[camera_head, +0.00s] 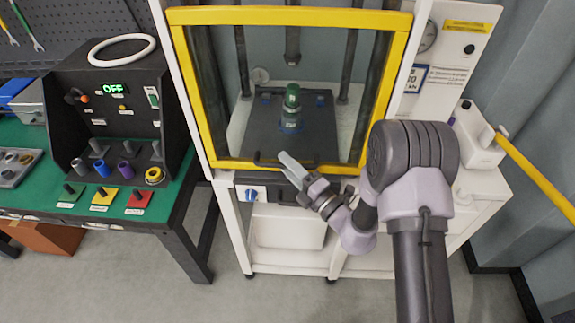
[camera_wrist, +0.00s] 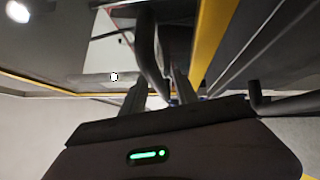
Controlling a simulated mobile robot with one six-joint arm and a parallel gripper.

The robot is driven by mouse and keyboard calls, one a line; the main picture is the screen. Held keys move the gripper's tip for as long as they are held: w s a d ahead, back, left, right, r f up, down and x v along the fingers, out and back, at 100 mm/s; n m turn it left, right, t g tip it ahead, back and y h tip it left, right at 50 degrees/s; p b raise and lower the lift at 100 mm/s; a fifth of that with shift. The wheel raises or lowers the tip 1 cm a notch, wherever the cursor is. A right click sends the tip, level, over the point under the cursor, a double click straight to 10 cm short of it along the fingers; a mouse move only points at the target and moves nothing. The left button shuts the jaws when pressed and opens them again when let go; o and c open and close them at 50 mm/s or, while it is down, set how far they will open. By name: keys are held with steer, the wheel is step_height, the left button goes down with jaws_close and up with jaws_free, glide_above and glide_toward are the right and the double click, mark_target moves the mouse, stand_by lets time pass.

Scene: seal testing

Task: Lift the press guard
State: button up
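The press guard (camera_head: 290,16) is a clear panel in a yellow frame, down across the front of the press; its yellow edge also shows in the wrist view (camera_wrist: 213,40). A dark handle bar (camera_head: 264,161) runs along its lower edge. My gripper (camera_head: 284,163) is at this lower edge, in front of the handle. In the wrist view my gripper (camera_wrist: 160,88) has its two fingers apart, with a dark bar (camera_wrist: 148,45), apparently the handle, between them. A gap shows beside the right finger; contact is hard to tell. Behind the panel, a green-topped part (camera_head: 292,97) stands on a dark plate.
A white unit with a yellow bar (camera_head: 535,178) is at right. Floor in front is clear.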

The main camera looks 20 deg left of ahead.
steer(key=shift+c, duration=0.3)
jaws_close()
stand_by(1.2)
